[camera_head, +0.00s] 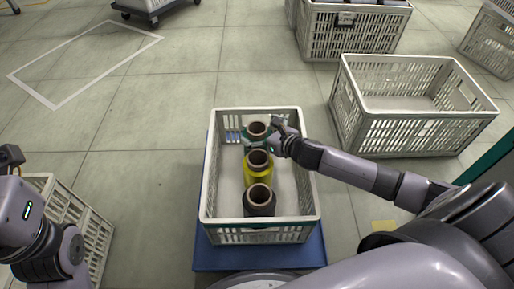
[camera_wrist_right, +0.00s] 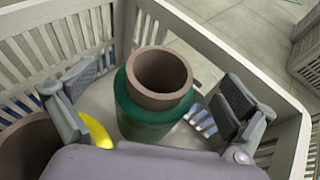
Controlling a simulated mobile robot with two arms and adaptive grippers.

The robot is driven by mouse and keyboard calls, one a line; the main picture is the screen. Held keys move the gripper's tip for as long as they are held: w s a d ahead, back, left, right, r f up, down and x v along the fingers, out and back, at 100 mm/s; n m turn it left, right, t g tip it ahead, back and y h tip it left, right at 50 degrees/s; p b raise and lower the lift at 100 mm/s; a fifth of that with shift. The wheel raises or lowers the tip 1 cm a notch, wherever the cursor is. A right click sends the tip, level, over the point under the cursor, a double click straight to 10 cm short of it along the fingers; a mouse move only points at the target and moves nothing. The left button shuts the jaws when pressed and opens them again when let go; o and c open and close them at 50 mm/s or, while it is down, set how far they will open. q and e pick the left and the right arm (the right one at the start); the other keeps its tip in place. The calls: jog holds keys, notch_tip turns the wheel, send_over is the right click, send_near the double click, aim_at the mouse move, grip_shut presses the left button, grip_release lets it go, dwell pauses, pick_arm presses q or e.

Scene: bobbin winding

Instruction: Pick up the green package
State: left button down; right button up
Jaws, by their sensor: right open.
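The green package (camera_wrist_right: 150,118) is a green spool with a brown tube core. It stands upright at the far end of a white crate (camera_head: 208,190); in the head view its brown top (camera_head: 257,129) shows, with its body largely hidden by my right gripper (camera_head: 268,140). My right gripper is open, and in the right wrist view its fingers stand on either side of the spool, with visible gaps to it. My left arm shows at the left edge in the head view, but its gripper is not clearly in view.
A yellow spool (camera_head: 258,170) and a dark spool (camera_head: 259,202) stand in line nearer in the same crate, which sits on a blue base (camera_head: 262,258). An empty white crate (camera_head: 415,133) stands to the right.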

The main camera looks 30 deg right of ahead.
jog(key=shift+x, duration=0.85)
jog(key=shift+c, duration=0.2)
jog(key=shift+r, duration=0.1)
jog(key=c, duration=2.1)
